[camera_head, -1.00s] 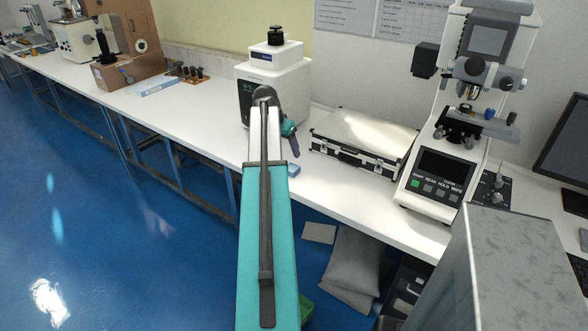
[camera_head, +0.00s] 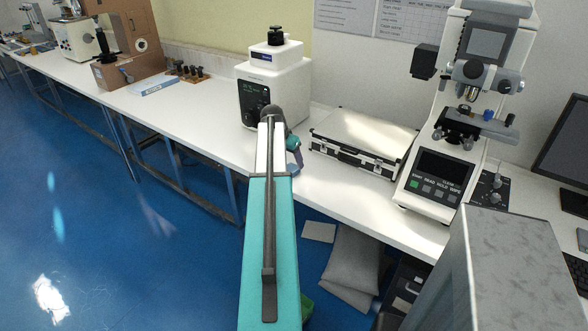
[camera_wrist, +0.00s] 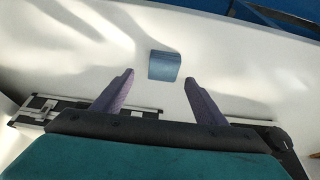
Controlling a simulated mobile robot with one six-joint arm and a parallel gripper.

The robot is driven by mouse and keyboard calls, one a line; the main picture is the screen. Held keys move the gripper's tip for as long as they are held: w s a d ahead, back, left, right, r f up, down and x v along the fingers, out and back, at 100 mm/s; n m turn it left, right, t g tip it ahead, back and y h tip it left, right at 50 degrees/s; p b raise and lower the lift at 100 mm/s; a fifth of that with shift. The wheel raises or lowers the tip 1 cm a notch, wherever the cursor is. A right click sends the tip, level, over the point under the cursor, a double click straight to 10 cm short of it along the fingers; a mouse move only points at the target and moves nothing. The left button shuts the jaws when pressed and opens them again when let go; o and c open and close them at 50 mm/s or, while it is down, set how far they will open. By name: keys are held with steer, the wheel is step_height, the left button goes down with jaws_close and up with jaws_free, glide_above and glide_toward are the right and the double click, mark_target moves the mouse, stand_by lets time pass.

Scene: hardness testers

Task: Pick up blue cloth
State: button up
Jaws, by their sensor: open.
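The blue cloth (camera_wrist: 164,66) lies on the white bench as a small folded square. In the wrist view it sits just beyond my fingertips, near the middle between them. My gripper (camera_wrist: 160,79) is open and empty, with its two purple fingers spread wider than the cloth. In the head view my gripper (camera_head: 296,165) hangs over the bench. The cloth is mostly hidden there behind my arm and gripper.
A silver case (camera_head: 362,140) lies to the right of my gripper, close by. A white tester (camera_head: 272,88) stands behind it. A tall hardness tester (camera_head: 445,165) is farther right.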

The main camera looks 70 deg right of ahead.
mark_target(292, 167)
steer(key=shift+p+x, duration=0.95)
steer(key=shift+x, duration=1.65)
steer(key=c, duration=1.1)
